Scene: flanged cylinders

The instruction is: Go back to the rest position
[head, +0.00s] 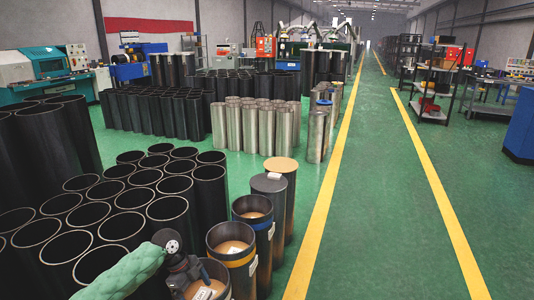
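My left arm in its green sleeve comes in at the bottom left of the head view. Its dark wrist and gripper (188,276) are beside or over the rim of the nearest flanged cylinder (217,268). The fingers are too dark and small to tell whether they are open or shut. That cylinder is dark, open-topped, and has a tan inside with a white label. My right gripper is not in view.
Open cylinders with blue (253,212) and yellow (232,240) bands and two capped cylinders (281,166) continue the row. Black tubes (120,228) crowd the left. Metal cylinders (257,127) stand behind. The green floor (370,220) on the right is clear between yellow lines; shelves (440,85) stand beyond.

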